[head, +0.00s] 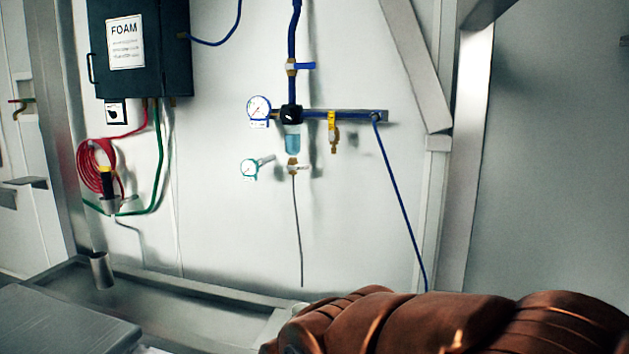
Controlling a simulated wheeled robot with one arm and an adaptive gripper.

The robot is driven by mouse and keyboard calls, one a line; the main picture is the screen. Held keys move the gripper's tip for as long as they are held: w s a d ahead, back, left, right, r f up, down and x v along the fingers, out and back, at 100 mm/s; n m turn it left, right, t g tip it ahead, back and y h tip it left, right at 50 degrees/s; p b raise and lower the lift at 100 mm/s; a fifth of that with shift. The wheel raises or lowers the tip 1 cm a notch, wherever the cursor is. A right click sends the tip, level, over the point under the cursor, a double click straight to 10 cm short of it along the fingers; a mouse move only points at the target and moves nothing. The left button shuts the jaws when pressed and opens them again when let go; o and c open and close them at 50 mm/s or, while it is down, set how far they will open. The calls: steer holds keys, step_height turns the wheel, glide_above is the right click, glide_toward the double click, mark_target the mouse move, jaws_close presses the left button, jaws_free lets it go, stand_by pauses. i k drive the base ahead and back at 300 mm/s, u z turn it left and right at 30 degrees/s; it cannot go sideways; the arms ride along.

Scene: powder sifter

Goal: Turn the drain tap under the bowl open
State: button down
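The bowl (292,140) is a clear bluish cup under the dark blue filter body (291,115) on the wall, at the middle of the head view. The drain tap (292,167) is a small brass fitting directly under the bowl. A short pale lever with a reddish part (301,168) points to the right from it, roughly level. A thin grey tube (298,230) hangs straight down from the tap. The tap is small in the picture, and I cannot tell its inner state. My gripper is not in view.
A yellow-handled valve (332,125) hangs to the right, and a blue-handled valve (303,66) sits above. A blue hose (402,203) slopes down right. A metal trough (190,305) runs below.

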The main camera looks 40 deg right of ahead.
mark_target(305, 167)
steer(key=z, duration=0.4)
steer(key=i, duration=0.95)
steer(key=u, duration=0.55)
